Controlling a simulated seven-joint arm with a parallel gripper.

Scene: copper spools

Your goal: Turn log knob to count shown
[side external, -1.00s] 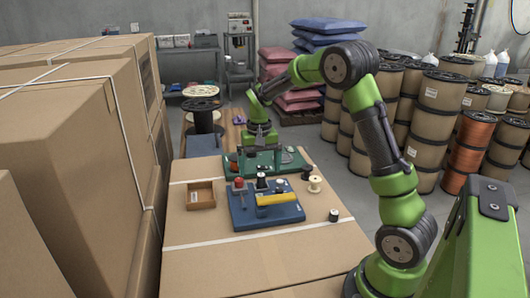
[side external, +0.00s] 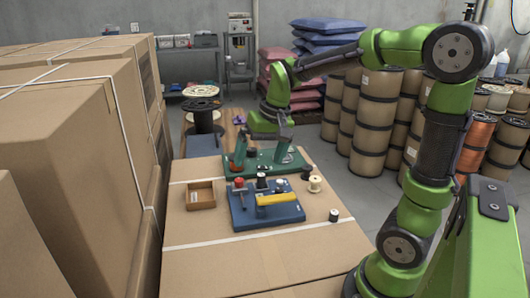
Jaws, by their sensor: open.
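A green board (side external: 262,171) lies at the far end of the cardboard work surface. It carries small fittings, but at this size I cannot tell which is the log knob or read any count. My gripper (side external: 262,158) is over the green board, its two fingers spread wide and nothing seen between them. I cannot tell whether the fingertips touch the board. In front lies a blue board (side external: 260,217) with a red-topped post (side external: 239,184), a yellow bar (side external: 276,199) and a black, white-topped piece (side external: 261,181).
An open wooden box (side external: 201,196) sits left of the blue board. A pale spool (side external: 315,184) and dark spools (side external: 334,215) stand to the right. Tall cartons (side external: 70,190) wall off the left. The near cardboard top (side external: 250,268) is clear.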

